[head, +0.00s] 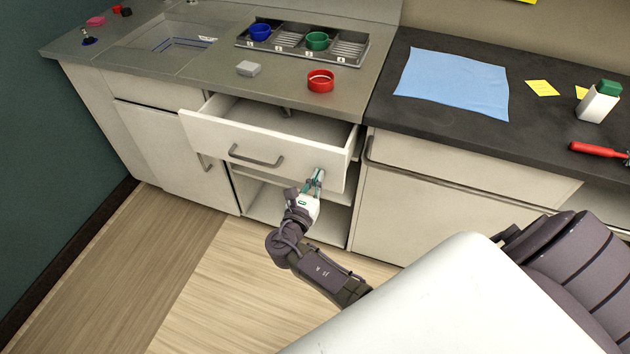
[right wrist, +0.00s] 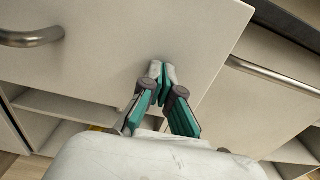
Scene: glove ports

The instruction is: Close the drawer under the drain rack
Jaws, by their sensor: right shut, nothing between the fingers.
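The drawer (head: 262,144) under the drain rack (head: 303,43) stands pulled out, its empty inside showing from above. Its white front has a curved metal handle (head: 256,157). My right gripper (head: 319,174) is shut and empty, with its fingertips at the right part of the drawer front, right of the handle. In the right wrist view, the shut fingertips (right wrist: 162,68) lie against or just in front of the drawer front (right wrist: 110,50); I cannot tell if they touch. The handle shows at the upper left there (right wrist: 30,38). My left gripper is not in view.
A blue cup (head: 260,32) and a green cup (head: 317,41) stand in the rack. A red ring (head: 320,80) and a grey block (head: 248,68) lie on the counter above the drawer. An open shelf (head: 270,208) is below. A cabinet with a bar handle (head: 440,190) stands at right.

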